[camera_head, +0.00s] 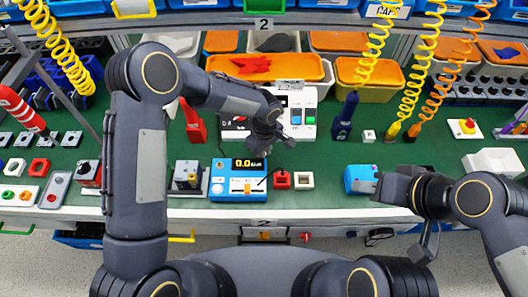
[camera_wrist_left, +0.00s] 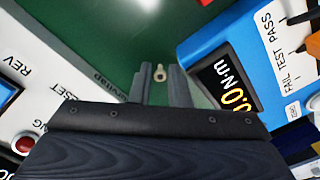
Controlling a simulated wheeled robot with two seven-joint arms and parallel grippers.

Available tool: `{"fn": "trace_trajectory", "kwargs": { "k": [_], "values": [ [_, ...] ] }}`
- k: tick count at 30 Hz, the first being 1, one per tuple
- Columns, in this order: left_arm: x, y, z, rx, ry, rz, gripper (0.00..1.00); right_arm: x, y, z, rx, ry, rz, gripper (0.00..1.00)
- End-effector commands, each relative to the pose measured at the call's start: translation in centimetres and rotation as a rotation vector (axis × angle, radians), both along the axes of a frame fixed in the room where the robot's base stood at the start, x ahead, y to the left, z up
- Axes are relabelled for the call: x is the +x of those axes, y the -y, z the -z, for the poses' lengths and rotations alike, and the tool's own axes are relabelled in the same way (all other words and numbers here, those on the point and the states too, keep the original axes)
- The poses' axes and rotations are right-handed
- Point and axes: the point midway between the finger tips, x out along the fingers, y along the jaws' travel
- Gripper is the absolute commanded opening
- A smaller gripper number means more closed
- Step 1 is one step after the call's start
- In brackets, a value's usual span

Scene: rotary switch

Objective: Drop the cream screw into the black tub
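The small cream screw (camera_wrist_left: 160,73) shows in the left wrist view between the fingertips of my left gripper (camera_wrist_left: 160,78), over green table surface. The two fingers stand a little apart, with a narrow gap around the screw; I cannot tell if they touch it. In the head view my left gripper (camera_head: 276,140) is above the table, behind the blue torque meter, and the screw cannot be made out. My right gripper (camera_head: 378,184) is at the right, close beside a blue block (camera_head: 358,178); its finger opening is unclear. I cannot single out the black tub.
The blue meter (camera_head: 238,178) stands near the front edge, with a white panel device (camera_head: 298,112) behind it. Small red (camera_head: 282,180) and white (camera_head: 304,180) square parts sit beside the meter. Orange-lidded bins (camera_head: 265,67) line the back. Coiled hoses hang overhead.

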Motion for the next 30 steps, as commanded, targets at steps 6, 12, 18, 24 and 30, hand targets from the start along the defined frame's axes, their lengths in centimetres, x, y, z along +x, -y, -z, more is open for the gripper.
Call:
{"fn": "trace_trajectory", "kwargs": {
  "k": [6, 12, 18, 24, 30],
  "values": [
    [0.0, 0.0, 0.3, -0.001, 0.001, -0.002, 0.16, 0.0, 0.0, 0.0, 0.0, 0.0, 0.0, 0.36],
    [0.0, 0.0, 0.3, -0.001, 0.001, -0.001, 0.0, 0.0, 0.0, 0.0, 0.0, 0.0, 0.0, 0.36],
    [0.0, 0.0, 0.3, -0.001, 0.001, -0.001, 0.0, 0.0, 0.0, 0.0, 0.0, 0.0, 0.0, 0.36],
    [0.1, 0.0, 0.1, 0.0, 0.001, -0.001, 0.0, 0.0, 0.0, 0.0, 0.0, 0.0, 0.0, 0.36],
    [0.1, 0.0, -1.6, -0.001, 0.004, -0.002, 0.0, 0.0, 0.0, 0.3, 0.0, 0.0, 0.0, 0.36]
  ]
}}
